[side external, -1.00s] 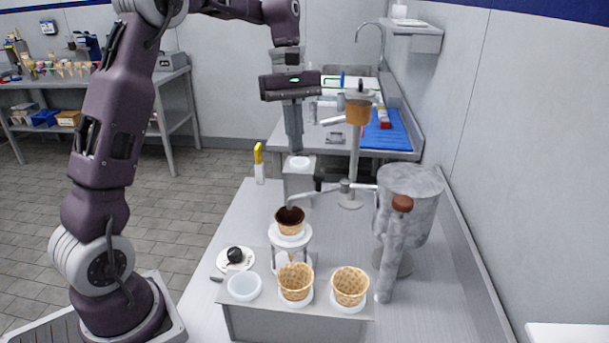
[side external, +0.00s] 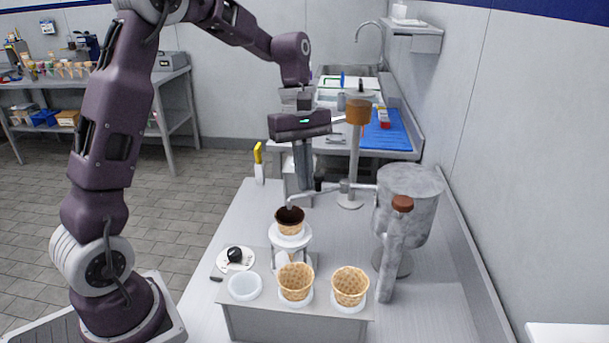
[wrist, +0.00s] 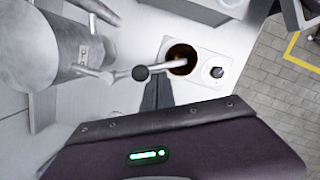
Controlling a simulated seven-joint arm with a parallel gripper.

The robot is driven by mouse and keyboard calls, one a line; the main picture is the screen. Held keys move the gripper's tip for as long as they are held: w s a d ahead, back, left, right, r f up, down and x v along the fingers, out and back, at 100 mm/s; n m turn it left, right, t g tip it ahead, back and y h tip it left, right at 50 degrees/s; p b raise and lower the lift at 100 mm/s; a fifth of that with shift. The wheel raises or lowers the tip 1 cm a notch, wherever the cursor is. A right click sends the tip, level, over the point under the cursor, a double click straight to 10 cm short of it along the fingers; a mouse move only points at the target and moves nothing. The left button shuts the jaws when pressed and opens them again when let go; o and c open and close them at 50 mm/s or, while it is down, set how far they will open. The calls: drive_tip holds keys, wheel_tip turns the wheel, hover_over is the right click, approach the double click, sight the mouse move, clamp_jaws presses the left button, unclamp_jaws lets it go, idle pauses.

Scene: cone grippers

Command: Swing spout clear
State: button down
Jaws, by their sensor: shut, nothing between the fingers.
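The grey spout (side external: 325,193) runs from the big grey tank (side external: 408,205) leftward, its bent tip over a chocolate-lined cone (side external: 289,226) on a raised white holder. In the wrist view the spout (wrist: 172,66) ends over the cone's dark mouth (wrist: 181,52), and a black knob (wrist: 141,73) sits on the spout. My gripper (side external: 304,188) points down, shut and empty, just behind the spout in the side view. In the wrist view its fingertips (wrist: 158,88) are close beside the knob and spout. Whether they touch cannot be told.
Two empty waffle cones (side external: 295,281) (side external: 350,287) and a white ring (side external: 244,287) sit on the front stand. An orange-topped post (side external: 357,112) stands behind. The counter's left part is mostly clear.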

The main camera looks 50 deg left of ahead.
drive_tip(key=shift+d, duration=0.1)
drive_tip(key=d+n, duration=0.1)
drive_tip(key=s+n, duration=0.1)
drive_tip(key=shift+d+n+t, duration=0.3)
drive_tip(key=shift+d+n, duration=0.05)
drive_tip(key=shift+n, duration=0.05)
drive_tip(key=w+d+n+t, duration=0.1)
drive_tip(key=w+d+n, duration=0.2)
drive_tip(key=d+n, duration=0.6)
drive_tip(key=shift+w+d+n+t+y, duration=0.15)
drive_tip(key=shift+n+t+y, duration=0.25)
drive_tip(key=shift+n, duration=0.1)
drive_tip(key=shift+w+d, duration=0.15)
idle(0.3)
